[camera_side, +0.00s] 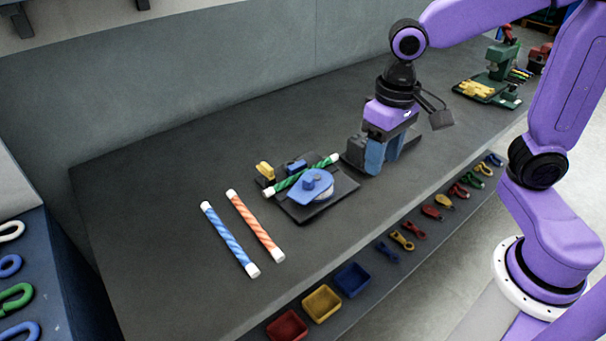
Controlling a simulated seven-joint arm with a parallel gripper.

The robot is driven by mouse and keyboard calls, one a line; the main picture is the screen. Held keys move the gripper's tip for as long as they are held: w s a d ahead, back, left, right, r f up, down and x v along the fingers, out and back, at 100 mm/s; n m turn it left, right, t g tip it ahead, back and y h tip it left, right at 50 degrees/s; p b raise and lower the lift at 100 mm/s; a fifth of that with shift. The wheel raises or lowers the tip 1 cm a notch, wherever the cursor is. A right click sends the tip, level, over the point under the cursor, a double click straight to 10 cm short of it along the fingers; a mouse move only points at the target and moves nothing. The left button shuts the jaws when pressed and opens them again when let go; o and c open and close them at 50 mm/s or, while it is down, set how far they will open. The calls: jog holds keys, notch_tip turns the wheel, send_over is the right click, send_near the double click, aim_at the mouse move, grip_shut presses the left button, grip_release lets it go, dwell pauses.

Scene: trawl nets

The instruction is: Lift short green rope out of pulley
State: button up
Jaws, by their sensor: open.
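The short green rope (327,161) has white ends and lies slanted across the pulley (312,189), behind its round blue and white wheel. The pulley sits on a dark base plate (322,212) on the bench. My gripper (378,168) is low over the bench to the right of the pulley, pointing down. It is open and apart from the rope. Its fingers partly hide what stands around them, and I cannot see anything between them.
An orange rope (255,226) and a blue rope (230,239) lie left of the pulley. A yellow block (265,171) stands behind the pulley's left side. Red, yellow and blue bins (322,303) line the lower front shelf. A green machine (500,62) stands at the far right.

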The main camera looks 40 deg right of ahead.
jog(key=w+d+m, duration=0.2)
jog(key=w+m, duration=0.8)
jog(key=w, duration=0.3)
jog(key=m, duration=0.9)
send_over(326, 160)
jog(key=f, duration=1.1)
jog(key=shift+w+d, duration=0.1)
jog(key=shift+d, duration=0.25)
jog(key=shift+a+f, duration=0.2)
jog(key=shift+f, duration=1.35)
jog(key=shift+a+f, duration=0.15)
jog(key=shift+f, duration=1.35)
grip_shut()
